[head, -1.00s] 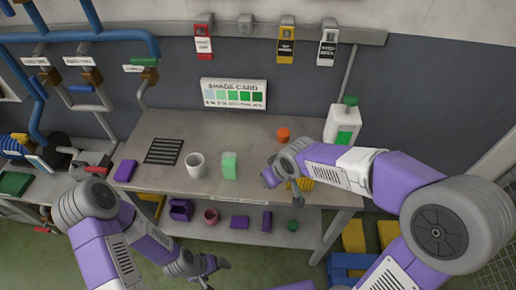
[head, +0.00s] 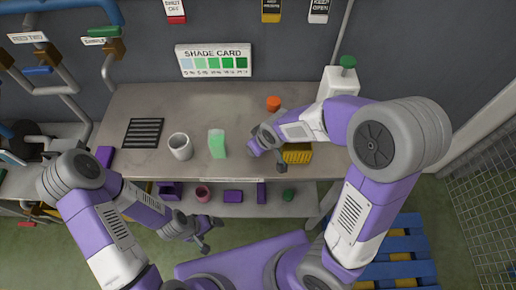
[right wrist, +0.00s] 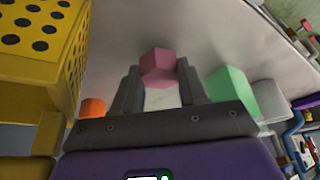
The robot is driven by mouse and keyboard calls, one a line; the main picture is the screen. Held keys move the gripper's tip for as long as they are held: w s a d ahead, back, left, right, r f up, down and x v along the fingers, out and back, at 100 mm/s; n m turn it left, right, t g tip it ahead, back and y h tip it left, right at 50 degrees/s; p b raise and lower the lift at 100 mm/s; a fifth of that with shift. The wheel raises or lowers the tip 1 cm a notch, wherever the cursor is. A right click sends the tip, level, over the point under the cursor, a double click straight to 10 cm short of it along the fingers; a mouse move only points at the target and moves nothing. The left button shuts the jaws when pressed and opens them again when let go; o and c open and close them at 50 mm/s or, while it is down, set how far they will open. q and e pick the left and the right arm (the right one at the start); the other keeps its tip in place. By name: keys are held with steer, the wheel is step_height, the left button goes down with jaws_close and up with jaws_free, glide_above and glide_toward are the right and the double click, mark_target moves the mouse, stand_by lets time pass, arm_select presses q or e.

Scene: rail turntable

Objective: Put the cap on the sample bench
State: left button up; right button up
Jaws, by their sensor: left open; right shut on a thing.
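The sample bench (head: 115,120) is a grey metal table with a lower shelf. My right gripper (right wrist: 157,95) is shut on a small pink, faceted piece (right wrist: 158,68), which looks like the cap. In the head view this gripper (head: 262,146) is over the right part of the bench, between the green block (head: 217,144) and the yellow box (head: 297,153); the pink piece is hidden there. Whether it touches the bench top I cannot tell. My left gripper (head: 206,234) is open and empty, in front of the bench, low by the shelf.
A white cup (head: 180,147), a black slotted grid (head: 144,133) and an orange piece (head: 273,103) stand on the bench. A white bottle with a green top (head: 347,63) is at back right. The perforated yellow box (right wrist: 30,45) is close beside my right gripper.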

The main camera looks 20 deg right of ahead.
steer(key=shift+f, duration=0.55)
steer(key=o, duration=1.2)
steer(key=shift+f, duration=0.1)
steer(key=shift+c, duration=0.2)
steer(key=shift+r, duration=0.55)
steer(key=p+v, duration=0.3)
steer(key=v, duration=0.8)
steer(key=shift+p, duration=0.3)
steer(key=shift+s, duration=0.15)
